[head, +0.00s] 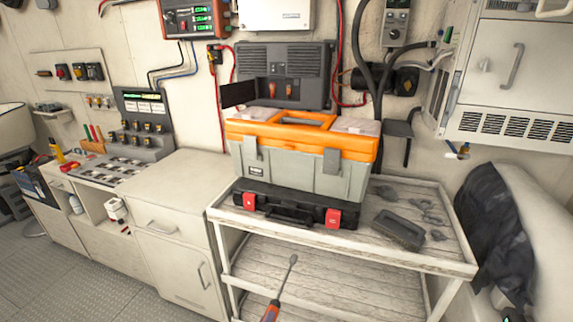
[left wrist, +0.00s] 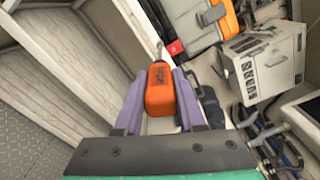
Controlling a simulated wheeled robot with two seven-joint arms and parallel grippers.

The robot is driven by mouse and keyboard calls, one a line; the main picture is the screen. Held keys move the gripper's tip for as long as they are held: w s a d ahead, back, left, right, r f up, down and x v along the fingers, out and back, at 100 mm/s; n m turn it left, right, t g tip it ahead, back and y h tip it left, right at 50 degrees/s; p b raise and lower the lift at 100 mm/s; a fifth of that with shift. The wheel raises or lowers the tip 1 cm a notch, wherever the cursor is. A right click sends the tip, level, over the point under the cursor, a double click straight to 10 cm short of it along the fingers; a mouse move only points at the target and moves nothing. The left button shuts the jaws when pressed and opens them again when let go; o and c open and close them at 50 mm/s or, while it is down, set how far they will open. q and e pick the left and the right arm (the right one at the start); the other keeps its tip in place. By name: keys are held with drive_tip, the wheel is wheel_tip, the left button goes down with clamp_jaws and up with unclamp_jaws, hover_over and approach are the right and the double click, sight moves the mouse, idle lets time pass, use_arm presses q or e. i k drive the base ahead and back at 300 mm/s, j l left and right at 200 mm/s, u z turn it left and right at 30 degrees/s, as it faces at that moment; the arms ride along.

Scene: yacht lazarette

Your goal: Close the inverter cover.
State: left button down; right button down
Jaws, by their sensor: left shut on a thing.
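The inverter (head: 313,72) is a dark grey ribbed box on the wall behind the cart. Its cover (head: 238,93) looks like a small dark flap standing open at the lower left, beside an exposed recess with red and orange parts (head: 280,91). The toolbox stands in front of and below it and hides its lower edge. My left gripper (left wrist: 160,88) is shut on a screwdriver with an orange handle (left wrist: 161,92), between its purple fingers. The screwdriver's shaft (head: 287,276) rises at the bottom of the head view, in front of the cart. My right gripper is not in view.
An orange and grey toolbox (head: 300,160) stands on a black case (head: 285,206) on the cart (head: 350,240). A dark brush-like item (head: 398,230) and small tools lie to the right. A cabinet (head: 180,200) stands left. Cables hang beside the inverter.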

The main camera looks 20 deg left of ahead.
sight(234, 94)
drive_tip(key=i+j, duration=0.1)
drive_tip(key=j, duration=1.3)
drive_tip(key=i+j, duration=0.15)
drive_tip(key=j, duration=1.2)
drive_tip(key=i+j, duration=0.15)
drive_tip(key=j, duration=0.55)
drive_tip(key=k+u, duration=0.05)
